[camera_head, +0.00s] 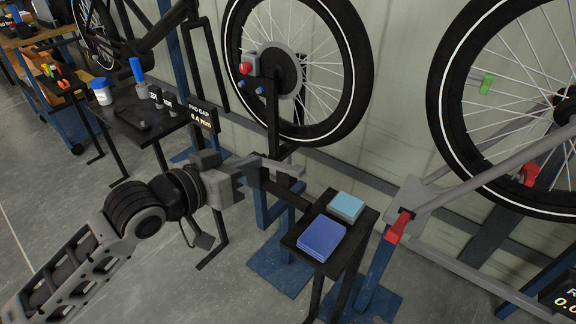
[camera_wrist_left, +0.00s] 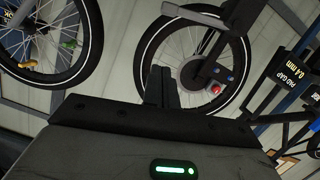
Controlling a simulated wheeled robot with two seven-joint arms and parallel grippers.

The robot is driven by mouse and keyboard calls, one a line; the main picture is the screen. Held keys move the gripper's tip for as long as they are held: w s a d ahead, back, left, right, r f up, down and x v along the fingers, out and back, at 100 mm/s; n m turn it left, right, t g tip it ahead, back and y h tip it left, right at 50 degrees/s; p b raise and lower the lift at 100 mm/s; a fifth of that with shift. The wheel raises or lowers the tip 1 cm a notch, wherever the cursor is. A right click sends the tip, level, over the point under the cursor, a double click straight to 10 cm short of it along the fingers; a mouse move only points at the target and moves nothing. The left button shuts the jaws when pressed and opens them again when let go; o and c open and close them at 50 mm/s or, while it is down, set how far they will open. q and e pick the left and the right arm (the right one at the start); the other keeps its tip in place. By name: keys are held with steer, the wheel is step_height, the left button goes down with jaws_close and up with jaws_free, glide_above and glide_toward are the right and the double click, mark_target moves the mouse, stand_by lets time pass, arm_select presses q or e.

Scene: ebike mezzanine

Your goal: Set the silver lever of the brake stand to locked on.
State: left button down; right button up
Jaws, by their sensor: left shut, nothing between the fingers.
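The brake stand (camera_head: 273,110) is a dark upright post in front of the middle wheel, with a red knob and blue knobs. A silver lever (camera_head: 285,168) lies nearly level, low on this post, its free end to the right. In the left wrist view, the lever (camera_wrist_left: 190,12) shows at the top edge beside the dark post. My left gripper (camera_head: 260,178) is shut and empty, just below and left of the lever in the head view. Whether it touches the lever I cannot tell. Its closed dark fingers (camera_wrist_left: 160,86) show in the wrist view. My right gripper is not in view.
A small black table (camera_head: 338,262) with blue boxes stands right of the stand. A pad gap display (camera_head: 204,117) reads 0.4 mm, by a dark table (camera_head: 125,130) with tools. Another wheel (camera_head: 510,110) and a frame with a red clamp (camera_head: 398,226) are at right.

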arm_select(q)
glide_above(288, 166)
steer(key=s, duration=0.3)
step_height(288, 166, down, 2)
steer(key=f, duration=0.4)
steer(key=shift+s+f+p, duration=0.15)
steer(key=shift+s+p, duration=0.1)
steer(key=shift+p, duration=0.05)
